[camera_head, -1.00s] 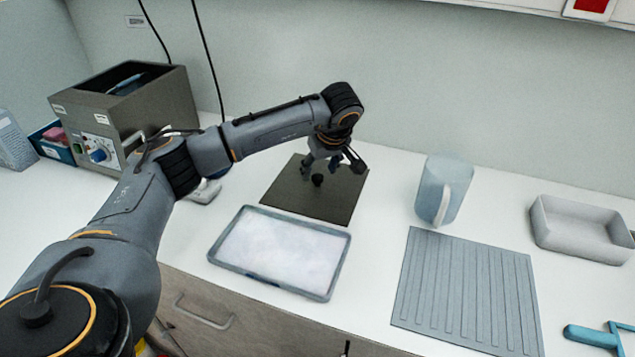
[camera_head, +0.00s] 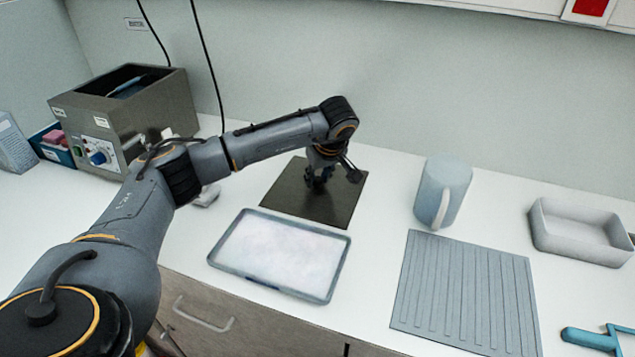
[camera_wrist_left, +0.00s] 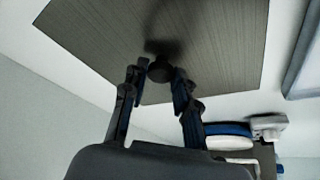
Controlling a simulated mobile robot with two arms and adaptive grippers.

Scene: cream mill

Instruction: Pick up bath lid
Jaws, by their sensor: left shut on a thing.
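The bath lid (camera_head: 338,207) is a dark grey square plate with a small black knob, lying flat on the white counter behind the tray. My left gripper (camera_head: 318,185) points down over its middle with its fingers around the knob, shut on it. In the left wrist view the lid (camera_wrist_left: 215,40) fills the upper part, and the knob (camera_wrist_left: 160,69) sits between the two fingertips of the left gripper (camera_wrist_left: 159,78). In the head view the fingers mostly hide the knob. My right gripper is not in view.
The metal water bath (camera_head: 160,110) stands open-topped at the back left. A tray of white material (camera_head: 280,253) lies in front of the lid. A blue jug (camera_head: 442,190), a ribbed mat (camera_head: 465,290) and a white bin (camera_head: 580,240) are to the right. A wall stands behind.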

